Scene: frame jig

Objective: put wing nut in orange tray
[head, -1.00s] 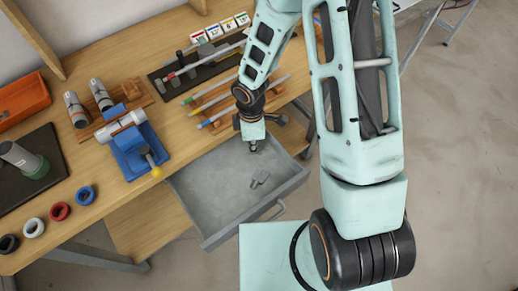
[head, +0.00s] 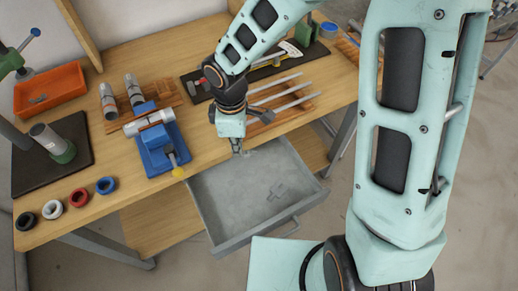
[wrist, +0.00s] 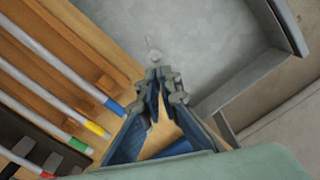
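My gripper (head: 238,151) hangs over the back left edge of the open drawer, pointing down. In the wrist view its fingers (wrist: 160,75) come together at the tips. A small pale metal piece, which looks like the wing nut (wrist: 153,52), sticks out between and beyond the tips. Its shape is partly hidden by the fingers. The orange tray (head: 47,111) stands at the back left of the bench, far to the left of my gripper. A small grey item (head: 38,99) lies in it.
A blue vise (head: 163,150) with a yellow knob and two silver cylinders (head: 133,88) stand between gripper and tray. Coloured rings (head: 79,197) and a black mat (head: 75,130) lie left.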

